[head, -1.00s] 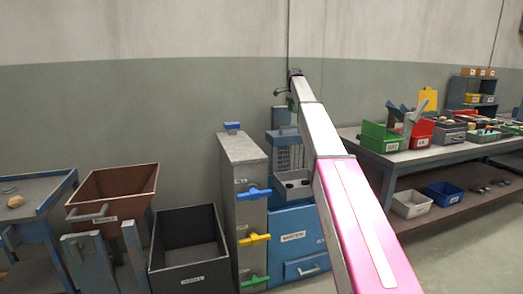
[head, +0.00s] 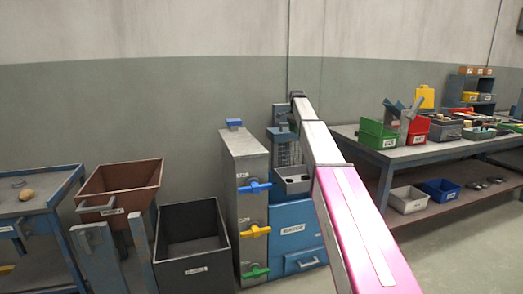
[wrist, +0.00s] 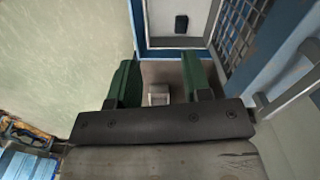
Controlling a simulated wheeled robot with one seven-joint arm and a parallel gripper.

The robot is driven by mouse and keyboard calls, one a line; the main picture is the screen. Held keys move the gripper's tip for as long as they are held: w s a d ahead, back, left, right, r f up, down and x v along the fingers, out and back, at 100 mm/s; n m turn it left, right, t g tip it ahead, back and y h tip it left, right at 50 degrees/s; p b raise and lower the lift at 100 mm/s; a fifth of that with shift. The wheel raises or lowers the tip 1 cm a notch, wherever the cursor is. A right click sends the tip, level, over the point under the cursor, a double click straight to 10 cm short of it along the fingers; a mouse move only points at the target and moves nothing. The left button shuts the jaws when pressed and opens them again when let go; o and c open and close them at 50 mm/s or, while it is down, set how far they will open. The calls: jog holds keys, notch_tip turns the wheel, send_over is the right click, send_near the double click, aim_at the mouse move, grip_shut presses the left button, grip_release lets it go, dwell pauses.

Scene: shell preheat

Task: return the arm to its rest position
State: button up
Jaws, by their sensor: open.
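My arm reaches forward in the head view, a pink link in front and pale links beyond it. Its far end (head: 297,95) is small there, and the fingers cannot be made out. In the wrist view my gripper (wrist: 158,80) shows two green fingers standing apart on a dark bar, with nothing held between them. Beyond the fingers is a grey tray (wrist: 178,42) with a dark item (wrist: 181,23) in it. In the head view a grey tray (head: 292,186) sits on the blue cabinet (head: 292,212), partly behind my arm.
A grey cabinet (head: 243,165) with blue, yellow and green handles stands left of the blue cabinet. A black bin (head: 192,270) and a brown bin (head: 125,190) are farther left. A workbench (head: 400,155) with several coloured bins stands right. Floor at lower right is clear.

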jog(key=s+f+n, duration=0.5)
jog(key=s+f, duration=1.7)
jog(key=f, duration=0.1)
jog(key=s+f+n, duration=0.3)
jog(key=s+f, duration=0.4)
jog(key=s, duration=0.7)
jog(key=s+d+f+n, duration=0.1)
jog(key=s+f+n, duration=0.3)
jog(key=s, duration=1.1)
notch_tip(320, 180, down, 3)
jog(key=shift+s+f, duration=0.1)
jog(key=shift+s, duration=0.05)
